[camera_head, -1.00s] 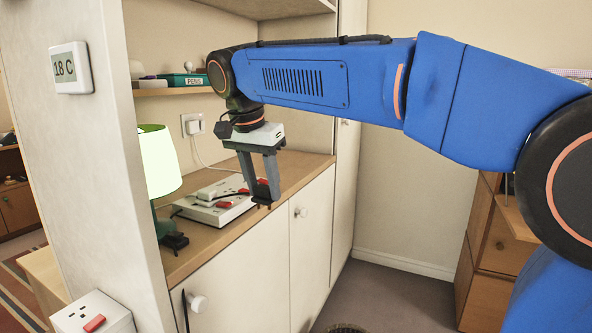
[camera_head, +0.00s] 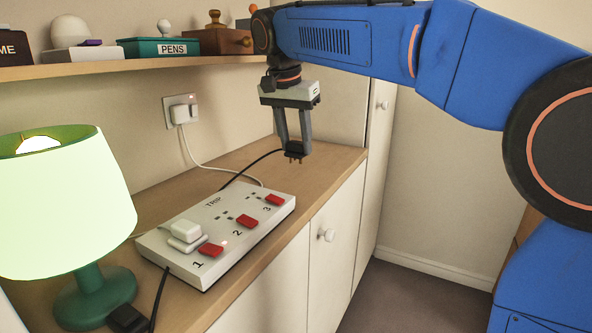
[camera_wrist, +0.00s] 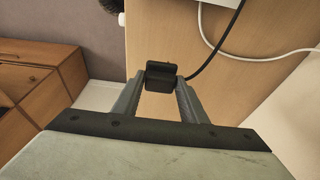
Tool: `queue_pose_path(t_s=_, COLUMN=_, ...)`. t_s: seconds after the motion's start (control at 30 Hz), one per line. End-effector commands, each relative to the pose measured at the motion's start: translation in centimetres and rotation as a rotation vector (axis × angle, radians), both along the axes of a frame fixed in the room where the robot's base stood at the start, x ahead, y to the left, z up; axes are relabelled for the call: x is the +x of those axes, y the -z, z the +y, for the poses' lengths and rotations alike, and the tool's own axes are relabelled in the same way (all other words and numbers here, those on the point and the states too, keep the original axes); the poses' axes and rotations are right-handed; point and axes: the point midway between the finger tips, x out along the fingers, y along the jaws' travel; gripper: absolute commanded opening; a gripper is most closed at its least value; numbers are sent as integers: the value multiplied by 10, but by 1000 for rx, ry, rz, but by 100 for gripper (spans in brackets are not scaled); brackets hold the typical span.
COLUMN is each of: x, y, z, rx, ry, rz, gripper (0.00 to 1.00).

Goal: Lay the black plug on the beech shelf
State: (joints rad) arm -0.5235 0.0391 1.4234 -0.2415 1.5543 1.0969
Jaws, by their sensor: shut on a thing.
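My gripper (camera_head: 294,138) points down over the far right of the wooden cabinet top (camera_head: 336,158), shut on a black plug (camera_head: 294,151). The plug's pins point down, and I see a gap between them and the wood, though its height is hard to judge. In the wrist view the plug (camera_wrist: 161,74) sits between the fingertips, with its black cable trailing off up and right. In the head view the cable runs behind the trip strip. A pale beech-coloured wall shelf (camera_head: 110,67) is at the upper left, apart from the gripper.
The white trip strip (camera_head: 215,228) holds a white plug (camera_head: 186,232) at position 1. A green lamp (camera_head: 65,205) stands at left, a second black plug (camera_head: 128,319) beside its base. The wall shelf bears a PENS box (camera_head: 158,48) and other items. The cabinet top right of the strip is clear.

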Motion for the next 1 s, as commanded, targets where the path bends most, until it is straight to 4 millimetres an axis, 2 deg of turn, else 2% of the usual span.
queue_pose_path(t_s=0.1, x=0, y=15, z=0, rx=0, ry=0, rz=1, gripper=16)
queue_pose_path(t_s=0.33, x=0, y=29, z=0, rx=-1, ry=0, rz=1, gripper=16)
queue_pose_path(t_s=0.6, x=0, y=61, z=0, rx=-1, ry=0, rz=1, gripper=16)
queue_pose_path(t_s=0.97, x=0, y=64, z=0, rx=-1, ry=1, rz=0, gripper=16)
queue_pose_path(t_s=1.0, x=0, y=65, z=0, rx=-1, ry=1, rz=0, gripper=41)
